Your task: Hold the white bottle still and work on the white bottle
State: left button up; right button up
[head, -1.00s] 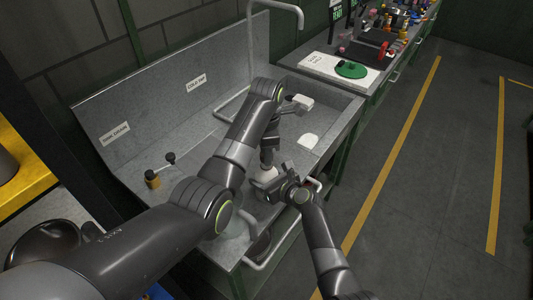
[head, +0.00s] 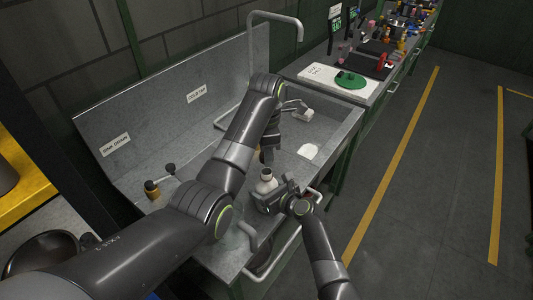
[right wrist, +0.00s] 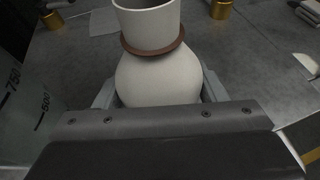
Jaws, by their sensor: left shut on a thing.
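The white bottle (head: 266,184) stands upright near the front edge of the grey counter, its mouth uncovered. In the right wrist view the bottle (right wrist: 158,75) has a round body, a wide neck and a brown ring below the neck. My right gripper (head: 270,196) is shut around its body, with a jaw on each side. My left gripper (head: 267,156) is just above and behind the bottle's mouth, apart from it. It is shut on a small tan thing (head: 260,157), mostly hidden by the gripper and too small to identify.
A clear graduated vessel (right wrist: 30,105) stands close beside the bottle. Brass-based knobs (head: 151,188) are to the left. A metal rail (head: 278,250) runs along the front edge.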

jog(key=o, duration=0.4)
jog(key=shift+o, duration=0.2)
